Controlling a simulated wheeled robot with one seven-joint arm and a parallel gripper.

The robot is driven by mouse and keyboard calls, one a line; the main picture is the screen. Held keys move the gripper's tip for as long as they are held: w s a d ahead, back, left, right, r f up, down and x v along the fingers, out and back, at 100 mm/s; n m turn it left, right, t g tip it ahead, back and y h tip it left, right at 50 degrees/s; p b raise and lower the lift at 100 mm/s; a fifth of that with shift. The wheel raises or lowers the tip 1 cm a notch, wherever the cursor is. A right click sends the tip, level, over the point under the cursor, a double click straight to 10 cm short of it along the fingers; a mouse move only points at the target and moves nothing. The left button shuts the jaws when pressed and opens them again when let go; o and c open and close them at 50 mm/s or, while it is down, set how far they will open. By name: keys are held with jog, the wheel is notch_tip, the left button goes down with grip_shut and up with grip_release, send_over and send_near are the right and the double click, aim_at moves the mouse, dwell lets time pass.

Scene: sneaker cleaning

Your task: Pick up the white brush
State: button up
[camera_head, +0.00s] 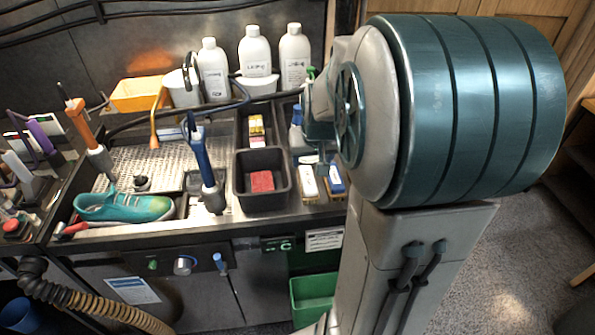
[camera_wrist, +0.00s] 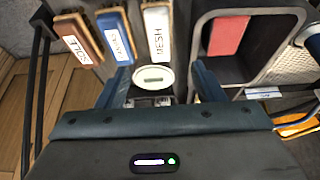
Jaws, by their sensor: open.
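The white brush (camera_wrist: 157,33), labelled "MESH", lies at the top of the wrist view, in line with the gap between my fingers and beyond their tips. In the head view the white brush (camera_head: 308,184) lies on the counter's front part, right of the black bin. My gripper (camera_wrist: 160,78) is open, with one finger on each side of the gap and no brush between them. In the head view my arm covers part of this area, and the gripper is hard to make out there.
A blue brush (camera_wrist: 115,36) and a brown brush (camera_wrist: 79,38) lie beside the white one. A black bin (camera_wrist: 201,36) holding a red block (camera_wrist: 229,35) is close on its other side. A round white-topped item (camera_wrist: 153,77) shows between my fingers. A green sneaker (camera_head: 124,207) lies left.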

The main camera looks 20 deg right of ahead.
aim_at(308, 178)
jog(key=x, duration=1.2)
jog(key=shift+w+d, duration=0.1)
jog(key=shift+d, duration=0.05)
jog(key=shift+f+b, duration=0.2)
jog(key=shift+b, duration=0.1)
dwell(0.4)
jog(key=c, duration=0.9)
